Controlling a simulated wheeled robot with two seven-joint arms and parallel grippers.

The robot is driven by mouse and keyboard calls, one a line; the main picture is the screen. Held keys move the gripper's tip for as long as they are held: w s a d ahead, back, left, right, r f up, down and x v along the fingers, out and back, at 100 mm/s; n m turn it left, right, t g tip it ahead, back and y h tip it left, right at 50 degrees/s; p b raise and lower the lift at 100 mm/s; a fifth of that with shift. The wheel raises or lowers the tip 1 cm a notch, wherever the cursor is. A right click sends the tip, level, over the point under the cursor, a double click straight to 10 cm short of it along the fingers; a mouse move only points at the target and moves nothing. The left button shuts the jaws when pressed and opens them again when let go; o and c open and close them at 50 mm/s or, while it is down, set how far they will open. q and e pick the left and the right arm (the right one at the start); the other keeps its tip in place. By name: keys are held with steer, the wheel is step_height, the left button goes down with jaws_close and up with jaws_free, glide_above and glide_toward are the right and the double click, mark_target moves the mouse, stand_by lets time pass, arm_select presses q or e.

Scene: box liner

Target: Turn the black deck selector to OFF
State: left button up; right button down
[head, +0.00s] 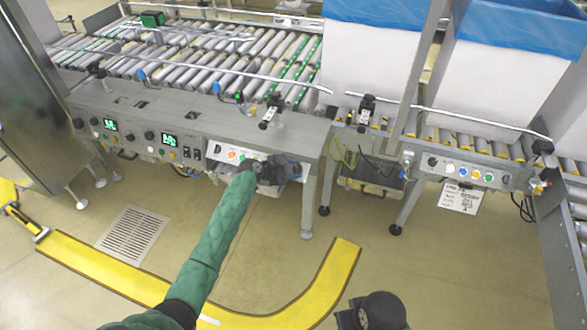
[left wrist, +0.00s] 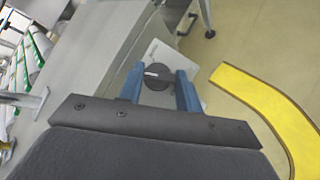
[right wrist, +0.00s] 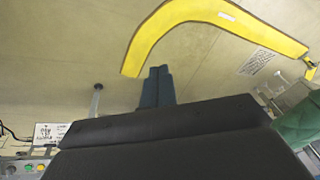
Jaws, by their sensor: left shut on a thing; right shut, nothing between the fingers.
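The black deck selector (left wrist: 157,77) is a round dark knob with a white pointer mark on a light plate, seen in the left wrist view. My left gripper (left wrist: 160,82) is shut on it, one blue finger on each side. In the head view my left gripper (head: 268,172) is at the front console's right end and hides the selector. I cannot read the position labels around the knob. My right gripper (right wrist: 157,78) is shut and empty, its blue fingers together over open floor. In the head view only its dark wrist part shows at the bottom edge.
The grey console (head: 145,130) carries green displays (head: 170,140) and several knobs. Roller conveyors (head: 190,55) lie behind it. Lined white boxes (head: 365,65) and another button panel (head: 460,172) stand to the right. Yellow floor tape (head: 335,270) curves across clear floor.

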arm_select(q)
steer(key=shift+w+r+m+g+p, duration=0.15)
steer(key=shift+m+g+p, duration=0.2)
steer(key=shift+m, duration=0.45)
steer(key=shift+m+g, duration=0.55)
steer(key=shift+m, duration=0.25)
steer(key=shift+m+y+p, duration=0.3)
steer(key=shift+p, duration=0.05)
arm_select(e)
steer(key=d+r, duration=0.1)
steer(key=s+d+r, duration=0.1)
steer(key=r, duration=0.1)
steer(key=shift+s+d+g+h, duration=0.1)
steer(key=shift+d+g+h, duration=0.1)
steer(key=shift+g+h, duration=0.15)
steer(key=shift+f, duration=0.15)
arm_select(q)
steer(key=o, duration=1)
arm_select(e)
steer(key=shift+f, duration=0.1)
